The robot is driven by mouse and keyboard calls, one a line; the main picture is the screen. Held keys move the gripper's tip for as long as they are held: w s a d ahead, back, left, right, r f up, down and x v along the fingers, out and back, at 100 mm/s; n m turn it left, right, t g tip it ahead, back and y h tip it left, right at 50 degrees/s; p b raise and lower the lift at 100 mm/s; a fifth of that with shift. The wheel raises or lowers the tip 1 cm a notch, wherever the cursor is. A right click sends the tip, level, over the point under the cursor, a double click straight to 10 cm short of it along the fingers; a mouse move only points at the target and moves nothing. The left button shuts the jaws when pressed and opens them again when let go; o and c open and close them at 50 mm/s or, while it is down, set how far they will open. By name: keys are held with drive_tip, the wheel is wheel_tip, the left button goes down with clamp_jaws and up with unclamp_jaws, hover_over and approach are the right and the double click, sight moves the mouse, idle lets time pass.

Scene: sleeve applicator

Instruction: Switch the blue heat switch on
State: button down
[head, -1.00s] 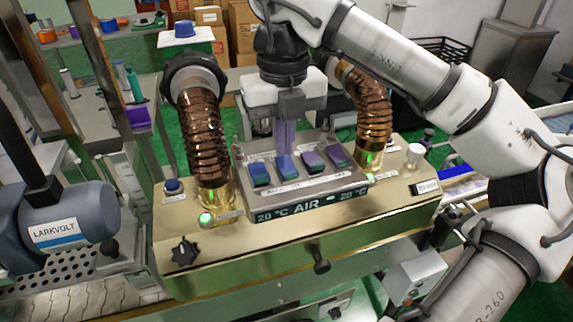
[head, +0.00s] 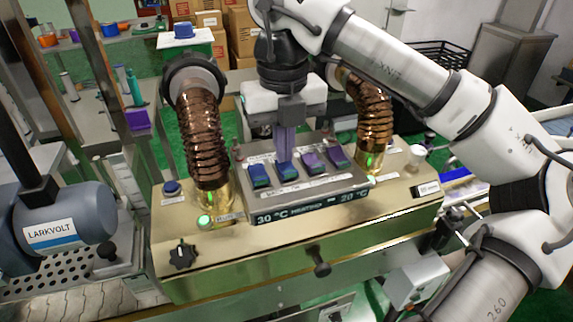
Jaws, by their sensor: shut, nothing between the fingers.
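My gripper (head: 286,160) points straight down with shut, empty fingers. Its tips are at the back end of the second blue switch, partly covering it; I cannot tell whether they touch. The display (head: 310,210) reads 30 °C HEATING at left and 20 °C at right.
Ribbed copper hoses (head: 202,135) and (head: 372,115) rise on both sides of the panel, close to my gripper. A black knob (head: 183,255) and a blue button (head: 172,187) sit on the machine's left. A grey LARKVOLT motor (head: 65,220) stands at far left.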

wheel_tip(320, 180, up, 7)
drive_tip(key=p, duration=0.4)
drive_tip(key=shift+f, duration=0.15)
idle(0.5)
